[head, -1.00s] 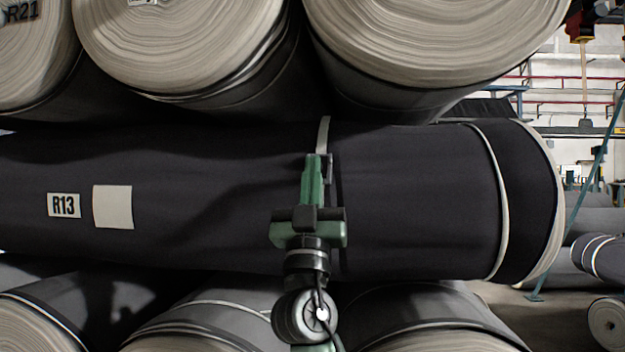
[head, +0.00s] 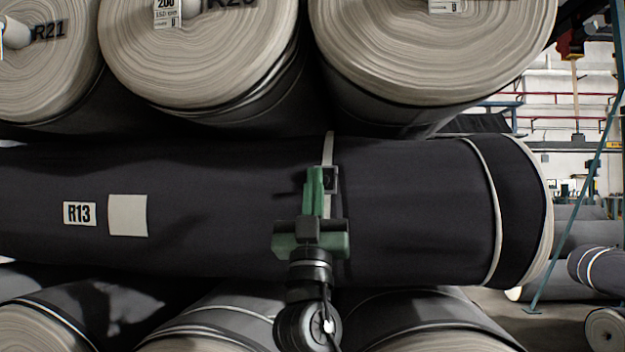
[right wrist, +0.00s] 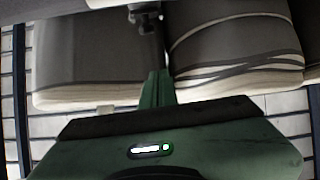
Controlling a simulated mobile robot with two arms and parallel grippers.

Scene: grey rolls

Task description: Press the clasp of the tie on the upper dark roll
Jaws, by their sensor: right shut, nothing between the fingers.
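The upper dark roll (head: 420,215) lies across the head view, with an R13 label and a blank pale patch at its left. A pale tie (head: 329,147) runs over it near the middle. A small dark clasp (head: 333,179) sits on the tie. My right gripper (head: 316,172) is shut and empty, its green fingers pointing up just left of the clasp in the picture. I cannot tell whether they touch it. The gripper hides the tie lower down. The shut fingers also show in the right wrist view (right wrist: 157,75), below a dark fitting. My left gripper is not in view.
Large pale-ended rolls (head: 430,50) rest above the dark roll, close over it. More grey rolls (head: 210,315) lie below. A second pale band (head: 490,200) circles the dark roll's right end.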

